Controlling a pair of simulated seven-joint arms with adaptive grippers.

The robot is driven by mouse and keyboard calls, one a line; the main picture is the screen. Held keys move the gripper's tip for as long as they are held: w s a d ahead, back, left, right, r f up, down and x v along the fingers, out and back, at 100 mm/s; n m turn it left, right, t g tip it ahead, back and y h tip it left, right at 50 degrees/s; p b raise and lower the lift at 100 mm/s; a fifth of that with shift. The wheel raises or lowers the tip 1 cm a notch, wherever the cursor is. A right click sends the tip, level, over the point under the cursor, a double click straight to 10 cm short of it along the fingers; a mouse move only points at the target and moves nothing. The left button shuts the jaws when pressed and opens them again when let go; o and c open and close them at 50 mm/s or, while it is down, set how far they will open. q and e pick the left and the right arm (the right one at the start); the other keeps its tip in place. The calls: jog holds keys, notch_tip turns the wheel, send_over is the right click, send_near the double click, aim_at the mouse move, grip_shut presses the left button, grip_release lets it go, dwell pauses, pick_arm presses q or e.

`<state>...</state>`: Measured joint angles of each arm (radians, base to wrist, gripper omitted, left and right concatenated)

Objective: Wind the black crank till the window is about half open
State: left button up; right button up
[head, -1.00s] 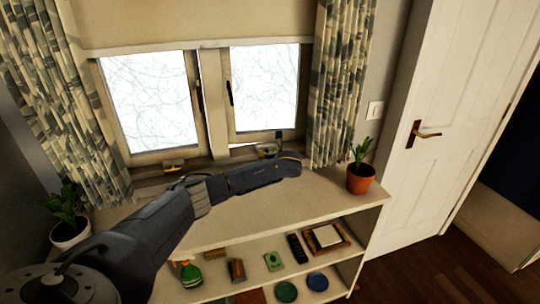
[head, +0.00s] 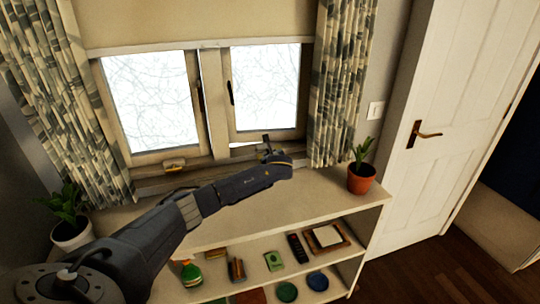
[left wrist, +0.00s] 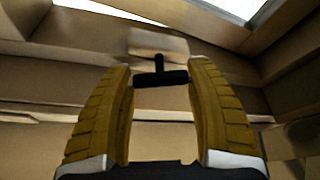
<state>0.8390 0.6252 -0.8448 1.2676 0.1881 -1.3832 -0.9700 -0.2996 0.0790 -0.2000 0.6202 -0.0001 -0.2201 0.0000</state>
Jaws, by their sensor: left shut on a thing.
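The black crank (left wrist: 161,78) shows in the left wrist view as a dark bar with a short stem, in front of a pale block on the window frame. My left gripper (left wrist: 161,84) has its yellow fingers on both ends of the bar, shut on it. In the head view, my left gripper (head: 268,150) is at the sill under the right window sash (head: 265,134), and hides most of the crank there. A thin bright gap shows under this sash, so it seems slightly ajar. My right gripper is in neither view.
A brass-coloured fitting (head: 174,165) sits under the left sash. A potted plant (head: 362,178) stands at the shelf's right end, another (head: 70,230) at its left. Curtains hang on both sides. The shelf top (head: 310,195) is clear between the plants.

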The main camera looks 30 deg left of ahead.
pick_arm(q)
jog(key=o, duration=1.2)
jog(key=v, duration=1.2)
